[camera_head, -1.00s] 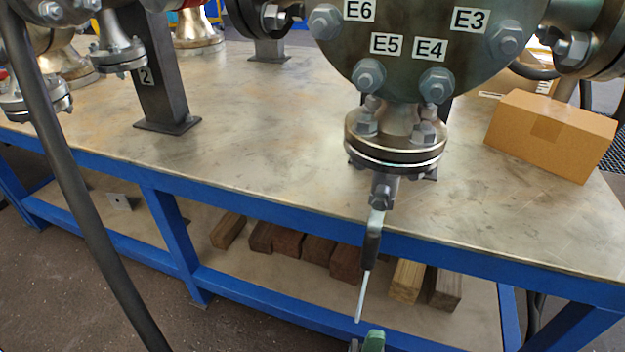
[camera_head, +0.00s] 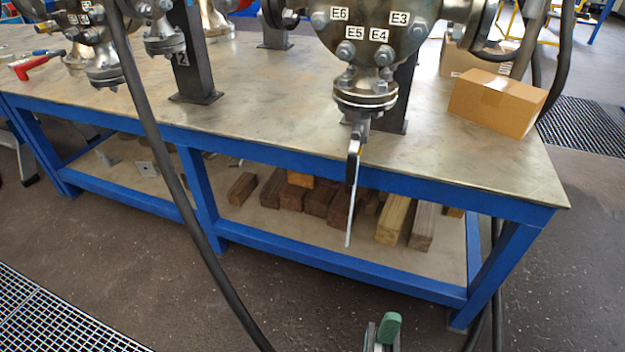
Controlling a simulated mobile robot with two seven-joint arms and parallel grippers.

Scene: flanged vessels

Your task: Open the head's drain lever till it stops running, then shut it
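The vessel head (camera_head: 375,28), a round metal flange with labels E3 to E6, is at the top centre. Its drain valve (camera_head: 364,95) hangs below over the table's front edge. The drain lever (camera_head: 353,165), with a dark grip, points down. A thin pale streak (camera_head: 349,220) runs down from beside the grip and ends in the air; I cannot tell whether it is liquid. A green and grey gripper tip (camera_head: 384,332), apparently my right, shows at the bottom edge, well below and apart from the lever. Its opening is unclear. My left gripper is not in view.
The blue-framed table (camera_head: 470,165) carries the vessels and a cardboard box (camera_head: 497,101) at the right. Wooden blocks (camera_head: 320,202) lie on its lower shelf. A black hose (camera_head: 185,195) crosses the left foreground. The floor (camera_head: 300,295) before the table is mostly clear.

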